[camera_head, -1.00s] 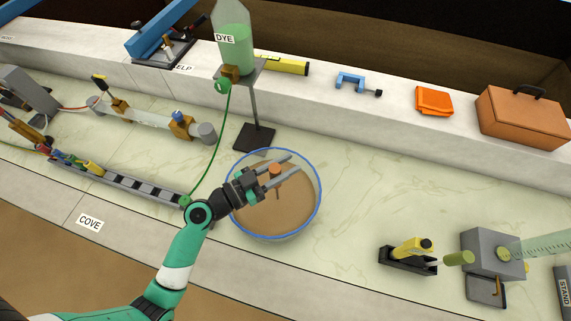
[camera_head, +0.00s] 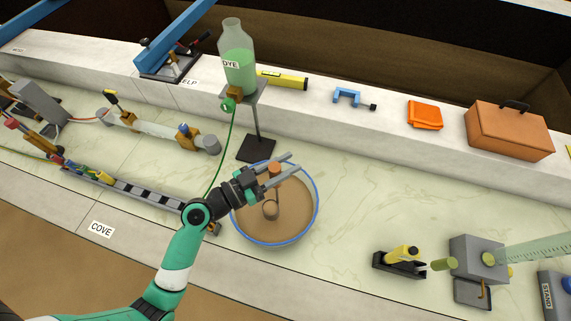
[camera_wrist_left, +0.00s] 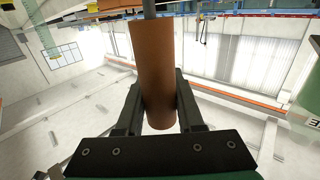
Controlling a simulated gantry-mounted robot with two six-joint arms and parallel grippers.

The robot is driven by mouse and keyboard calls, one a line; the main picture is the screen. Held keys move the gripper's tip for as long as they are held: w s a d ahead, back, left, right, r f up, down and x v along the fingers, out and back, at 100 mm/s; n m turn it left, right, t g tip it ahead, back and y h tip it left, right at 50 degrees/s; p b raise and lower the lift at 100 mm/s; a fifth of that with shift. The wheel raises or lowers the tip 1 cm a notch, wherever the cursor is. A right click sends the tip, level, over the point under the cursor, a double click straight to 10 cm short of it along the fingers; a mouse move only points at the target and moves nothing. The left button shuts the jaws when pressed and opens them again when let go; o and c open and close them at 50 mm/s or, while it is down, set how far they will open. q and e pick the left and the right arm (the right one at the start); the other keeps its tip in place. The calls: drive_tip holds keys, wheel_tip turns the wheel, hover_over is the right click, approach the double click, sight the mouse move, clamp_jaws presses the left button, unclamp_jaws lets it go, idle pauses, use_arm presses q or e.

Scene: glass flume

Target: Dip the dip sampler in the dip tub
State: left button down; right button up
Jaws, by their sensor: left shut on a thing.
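The dip tub (camera_head: 315,213) is a round tub with a blue rim and brown contents, in the middle of the head view. I cannot tell whether the cup touches the surface. My right gripper is not in view.
A dye bottle (camera_head: 238,60) on a stand (camera_head: 256,148) is just behind the tub. A dark rail (camera_head: 145,192) lies to the left. A yellow and black device (camera_head: 400,260) and a grey block (camera_head: 477,257) stand at the right. The bench between is clear.

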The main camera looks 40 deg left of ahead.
use_arm(q)
wheel_tip(320, 180, up, 11)
drive_tip(key=p, duration=0.8)
drive_tip(key=shift+r, duration=0.15)
idle(0.9)
drive_tip(key=s+d+f, duration=0.2)
drive_tip(key=s+f, duration=0.2)
drive_tip(key=f, duration=0.2)
drive_tip(key=shift+d+h, duration=0.3)
drive_tip(key=shift+d, duration=0.05)
idle(0.9)
